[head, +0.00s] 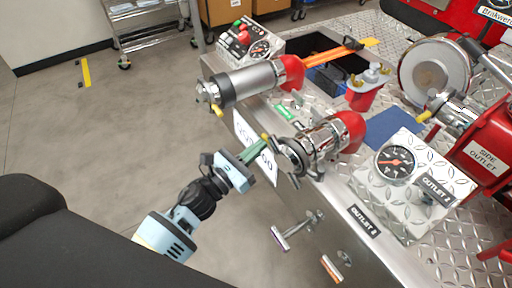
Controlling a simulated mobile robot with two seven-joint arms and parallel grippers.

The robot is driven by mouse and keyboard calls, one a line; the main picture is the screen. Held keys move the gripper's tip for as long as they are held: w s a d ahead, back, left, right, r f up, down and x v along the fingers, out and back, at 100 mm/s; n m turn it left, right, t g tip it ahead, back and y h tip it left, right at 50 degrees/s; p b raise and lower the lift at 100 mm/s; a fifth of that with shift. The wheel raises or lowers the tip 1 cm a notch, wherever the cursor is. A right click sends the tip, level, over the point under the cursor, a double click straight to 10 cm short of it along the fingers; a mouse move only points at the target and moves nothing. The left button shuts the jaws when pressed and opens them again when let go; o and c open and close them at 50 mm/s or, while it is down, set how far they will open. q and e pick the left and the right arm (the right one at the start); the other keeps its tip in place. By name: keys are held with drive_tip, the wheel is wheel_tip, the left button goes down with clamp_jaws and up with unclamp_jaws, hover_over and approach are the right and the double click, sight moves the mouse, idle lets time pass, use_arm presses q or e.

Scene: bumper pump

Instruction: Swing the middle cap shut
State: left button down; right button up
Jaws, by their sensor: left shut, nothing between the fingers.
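The middle outlet (325,138) is a silver fitting with a red elbow, on the edge of the tread-plate deck. A dark, round cap-like part (290,155) with lugs sits at its near-left end; I cannot tell how far this is open. My left gripper (264,149) reaches in from the lower left, its green fingers shut and empty. The fingertips are just left of that end, beside a yellow-tipped lug; I cannot tell whether they touch. My right gripper is not in view.
Another silver outlet (250,82) lies up and left of the middle one. A large round metal disc (435,75) stands at the right. Gauges (395,163) and T-handles (298,230) are nearby. The grey floor (100,150) at left is open.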

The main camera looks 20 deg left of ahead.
use_arm(q)
drive_tip(key=w+m+g+h+b, duration=0.2)
drive_tip(key=w+h, duration=0.1)
drive_tip(key=shift+w+d+f+h, duration=0.15)
drive_tip(key=shift+d+h, duration=0.15)
drive_tip(key=shift+d, duration=0.1)
drive_tip(key=shift+m+g, duration=0.3)
drive_tip(key=shift+r, duration=0.2)
